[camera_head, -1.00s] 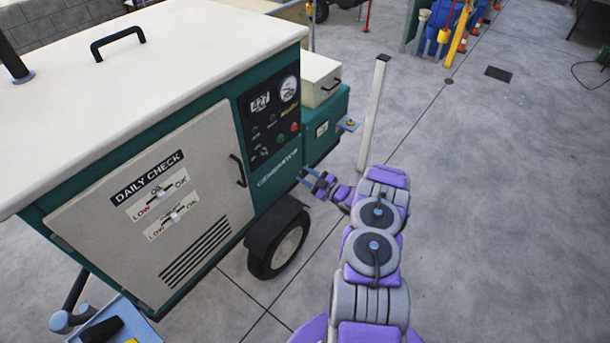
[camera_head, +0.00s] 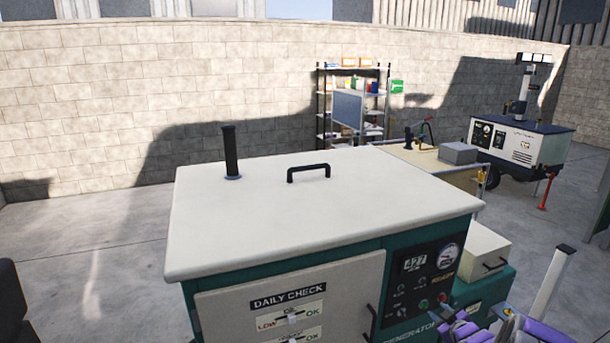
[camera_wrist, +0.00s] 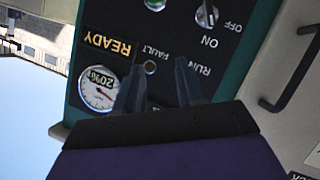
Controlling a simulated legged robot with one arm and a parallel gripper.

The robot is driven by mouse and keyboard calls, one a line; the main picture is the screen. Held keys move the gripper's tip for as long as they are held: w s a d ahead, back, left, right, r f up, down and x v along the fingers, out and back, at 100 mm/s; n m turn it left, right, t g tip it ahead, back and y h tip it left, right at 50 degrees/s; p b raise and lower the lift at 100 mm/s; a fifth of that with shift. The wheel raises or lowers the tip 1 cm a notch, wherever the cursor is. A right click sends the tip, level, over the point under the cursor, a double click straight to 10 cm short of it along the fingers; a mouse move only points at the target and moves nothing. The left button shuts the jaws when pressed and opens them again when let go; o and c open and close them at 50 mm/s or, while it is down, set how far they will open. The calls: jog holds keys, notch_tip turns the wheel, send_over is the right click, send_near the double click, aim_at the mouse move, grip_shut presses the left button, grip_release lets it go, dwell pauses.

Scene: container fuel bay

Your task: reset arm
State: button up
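My arm (camera_head: 482,328) shows only partly at the lower right edge in the head view, beside the generator's panel end. My gripper (camera_wrist: 158,82) shows in the wrist view with its two dark fingers apart and nothing between them. Behind the fingers is the generator's control panel (camera_wrist: 168,32), seen upside down, with a READY label, a round 20% gauge (camera_wrist: 99,88), a small FAULT lamp and an ON/OFF toggle switch (camera_wrist: 207,15). I cannot tell whether the fingertips touch the panel. The same panel (camera_head: 420,288) shows a 427 readout in the head view.
The generator's white top (camera_head: 320,205), with a black handle and exhaust pipe, fills the middle. A pale post (camera_head: 553,280) stands right of my arm. Behind are a shelf rack (camera_head: 350,105), a bench (camera_head: 425,160) and a trailer unit (camera_head: 520,140).

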jog(key=s+a+r+m+g+h, duration=0.1)
jog(key=s+a+r+g, duration=0.1)
jog(key=r, duration=0.3)
jog(key=s+a+r+m+g+h, duration=0.1)
jog(key=s+a+r+h, duration=0.15)
jog(key=r, duration=0.25)
jog(key=s+a+r+m+g, duration=0.1)
jog(key=s+a+r+g, duration=0.15)
jog(key=s+a, duration=0.2)
jog(key=s+a+r+m+g, duration=0.1)
jog(key=s+a+r+g, duration=0.1)
jog(key=s+a+r, duration=0.3)
jog(key=s+a+r+m+g, duration=0.1)
jog(key=s+a, duration=0.4)
jog(key=s, duration=0.8)
jog(key=s+a+r+m+g+y, duration=0.1)
jog(key=s+a+g, duration=0.3)
jog(key=s, duration=1)
jog(key=s+a+r+m+g+y, duration=0.1)
jog(key=s+a+g, duration=0.2)
jog(key=s, duration=1)
jog(key=a, duration=0.3)
jog(key=shift+s+a+r, duration=0.15)
jog(key=shift+s+r, duration=0.05)
jog(key=shift+r, duration=0.15)
